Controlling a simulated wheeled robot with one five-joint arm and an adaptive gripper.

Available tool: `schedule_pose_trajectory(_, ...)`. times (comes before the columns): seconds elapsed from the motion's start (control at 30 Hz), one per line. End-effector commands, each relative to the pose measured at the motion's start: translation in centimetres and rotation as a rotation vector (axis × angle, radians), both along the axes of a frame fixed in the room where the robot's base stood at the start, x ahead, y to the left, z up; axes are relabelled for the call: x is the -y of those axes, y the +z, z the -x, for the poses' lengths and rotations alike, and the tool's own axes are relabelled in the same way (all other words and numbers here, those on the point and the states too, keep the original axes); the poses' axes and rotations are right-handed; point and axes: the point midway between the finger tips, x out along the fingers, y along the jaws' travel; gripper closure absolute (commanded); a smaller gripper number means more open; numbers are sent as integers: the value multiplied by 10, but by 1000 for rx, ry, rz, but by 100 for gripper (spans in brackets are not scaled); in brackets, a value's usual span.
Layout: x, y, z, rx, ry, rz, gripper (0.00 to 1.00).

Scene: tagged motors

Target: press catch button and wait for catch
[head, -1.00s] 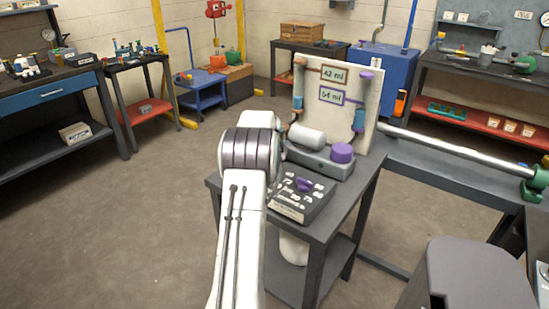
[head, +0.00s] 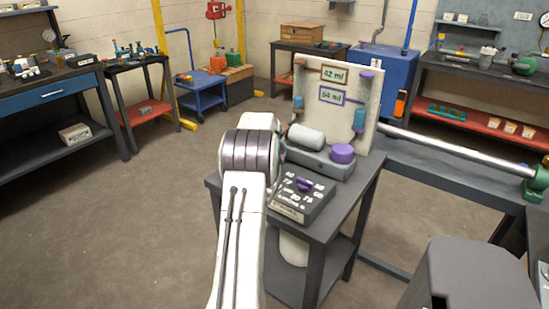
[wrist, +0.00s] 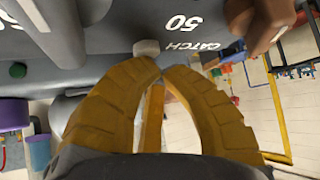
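The control box (head: 291,210) with dial numbers and a purple knob (head: 305,186) sits on the small grey table (head: 341,218). In the wrist view, a pale button (wrist: 146,47) stands on a grey face beside the printed word CATCH (wrist: 192,46) and the number 50. My gripper (wrist: 160,68) has its yellow fingertips together just below the button. I cannot tell whether they touch it. Nothing shows held between them. In the head view my own arm hides the gripper.
Behind the box are a white cylinder (head: 306,135), a purple cap (head: 343,153) and an upright board (head: 357,91) with volume tags. A metal rail (head: 455,150) runs right. In the wrist view a brown part (wrist: 258,22) is near the label. Floor left is clear.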

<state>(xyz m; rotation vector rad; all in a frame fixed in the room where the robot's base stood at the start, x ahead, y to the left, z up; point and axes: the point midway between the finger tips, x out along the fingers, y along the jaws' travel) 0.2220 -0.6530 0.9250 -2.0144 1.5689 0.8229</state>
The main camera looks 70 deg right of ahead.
Motion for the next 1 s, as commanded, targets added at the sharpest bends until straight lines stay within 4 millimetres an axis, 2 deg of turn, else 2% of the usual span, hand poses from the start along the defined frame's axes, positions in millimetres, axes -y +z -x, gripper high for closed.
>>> schedule_pose_trajectory(0.23, 0, 1, 0, 0, 0, -2, 100)
schedule_pose_trajectory(0.6, 0, 15, 0, 0, 0, -1, 100)
schedule_pose_trajectory(1.0, 0, 17, 0, 0, 0, -1, 100)
